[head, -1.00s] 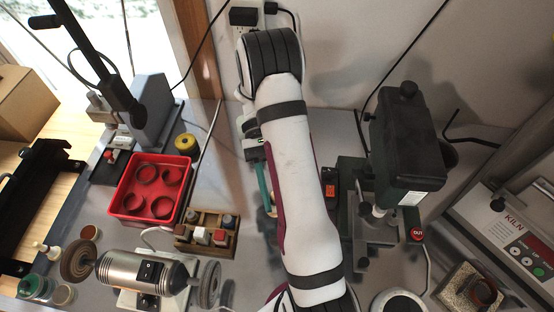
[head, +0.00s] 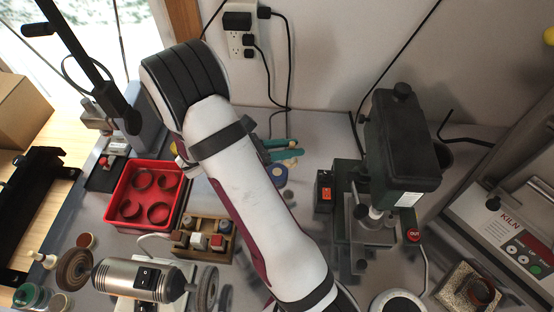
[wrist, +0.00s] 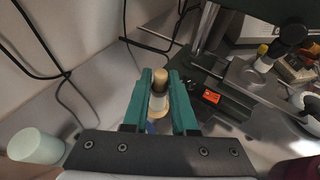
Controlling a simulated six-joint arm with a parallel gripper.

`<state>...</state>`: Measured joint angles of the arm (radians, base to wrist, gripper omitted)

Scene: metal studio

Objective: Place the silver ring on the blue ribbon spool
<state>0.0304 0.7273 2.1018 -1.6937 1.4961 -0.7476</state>
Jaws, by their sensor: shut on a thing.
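My gripper (head: 298,149) has two teal fingers and is at the middle of the bench behind my arm. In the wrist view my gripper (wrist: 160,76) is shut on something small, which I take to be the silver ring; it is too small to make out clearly. The blue ribbon spool (head: 277,177) lies just below the fingers in the head view. In the wrist view its blue part (wrist: 150,128) shows low between the fingers, with a wooden-topped post rising between them. I cannot tell whether the ring is around the post or above it.
A dark green drill press (head: 402,145) stands right of the gripper, with a small black box (head: 324,192) beside it. At left are a red tray (head: 128,226) of dark rings, a wooden block rack (head: 205,255) and a motor grinder (head: 135,277). Cables hang on the wall behind.

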